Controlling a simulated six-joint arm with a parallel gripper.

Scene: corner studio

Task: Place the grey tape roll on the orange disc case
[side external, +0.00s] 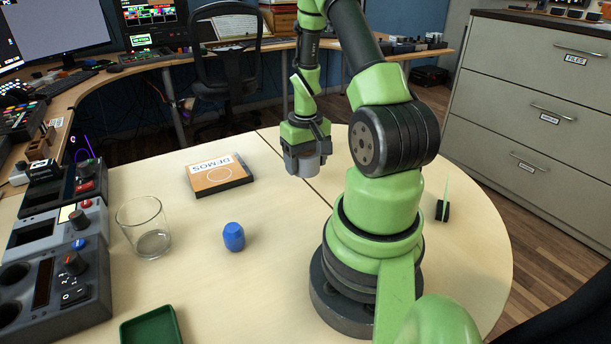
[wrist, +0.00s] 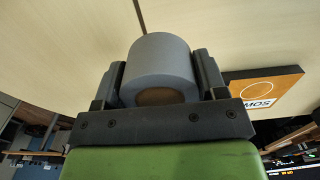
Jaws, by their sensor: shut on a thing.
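The grey tape roll (wrist: 160,60) is held between the two fingers of my gripper (wrist: 160,75) in the wrist view. In the side external view my gripper (side external: 308,160) is over the table with the grey roll (side external: 305,167) at its lower end. The orange disc case (side external: 218,177), marked DEMOS, lies flat on the table to the left of my gripper, apart from it. It has a white label strip and a pale circle outline, and nothing is on it. The case also shows at the right in the wrist view (wrist: 285,87).
A blue barrel-shaped piece (side external: 234,237) and a clear glass (side external: 146,228) stand in front of the case. Control boxes (side external: 55,275) line the left edge, with a green tray (side external: 151,328) at the front. A small dark block (side external: 442,210) is right of my base. Table between gripper and case is clear.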

